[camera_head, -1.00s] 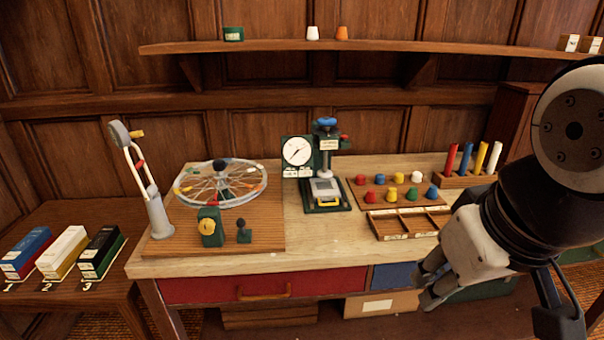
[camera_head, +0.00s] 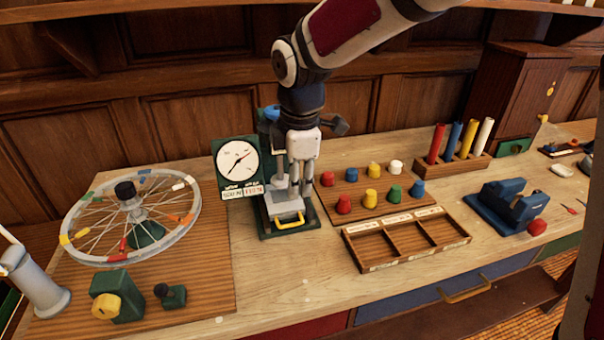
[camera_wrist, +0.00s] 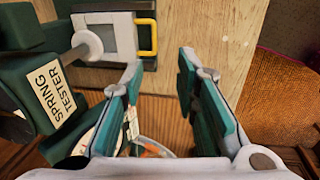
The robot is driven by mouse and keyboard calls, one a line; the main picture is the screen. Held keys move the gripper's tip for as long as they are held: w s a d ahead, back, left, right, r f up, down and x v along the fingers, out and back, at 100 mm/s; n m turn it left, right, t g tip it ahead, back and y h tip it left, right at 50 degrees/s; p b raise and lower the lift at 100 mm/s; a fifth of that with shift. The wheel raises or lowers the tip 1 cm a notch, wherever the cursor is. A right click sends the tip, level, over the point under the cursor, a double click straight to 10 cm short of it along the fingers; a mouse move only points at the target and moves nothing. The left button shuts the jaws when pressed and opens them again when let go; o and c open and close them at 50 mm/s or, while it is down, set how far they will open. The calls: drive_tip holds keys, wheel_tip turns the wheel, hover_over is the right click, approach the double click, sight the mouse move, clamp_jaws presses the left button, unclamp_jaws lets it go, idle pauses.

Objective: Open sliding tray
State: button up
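The spring tester has a dial (camera_head: 237,165) and a green base (camera_head: 311,217). Its grey sliding tray (camera_head: 279,205) has a yellow handle (camera_head: 291,224) at the front. In the wrist view the tray (camera_wrist: 122,42) and its yellow handle (camera_wrist: 147,38) lie just beyond the fingertips, the handle between the fingers' lines but nearer the left finger. My gripper (camera_head: 303,188) points down over the tester, covering much of its column. In the wrist view my gripper (camera_wrist: 160,65) is open and empty. I cannot tell whether a finger touches the handle.
A wheel (camera_head: 130,215) on a wooden board stands at left. Coloured knobs on a pegboard (camera_head: 350,205) and an empty compartment box (camera_head: 406,239) are close on the right. A blue device (camera_head: 507,205) is farther right. The benchtop in front of the tester is clear.

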sight(293, 226)
drive_tip(key=shift+n, duration=0.3)
drive_tip(key=w+f, duration=0.1)
drive_tip(key=f, duration=0.3)
drive_tip(key=w+f, duration=0.1)
drive_tip(key=f, duration=0.4)
drive_tip(key=w+a+f, duration=0.1)
drive_tip(key=f, duration=0.4)
drive_tip(key=shift+w+f, duration=0.1)
drive_tip(key=shift+w, duration=0.15)
drive_tip(key=shift+c, duration=0.5)
clamp_jaws()
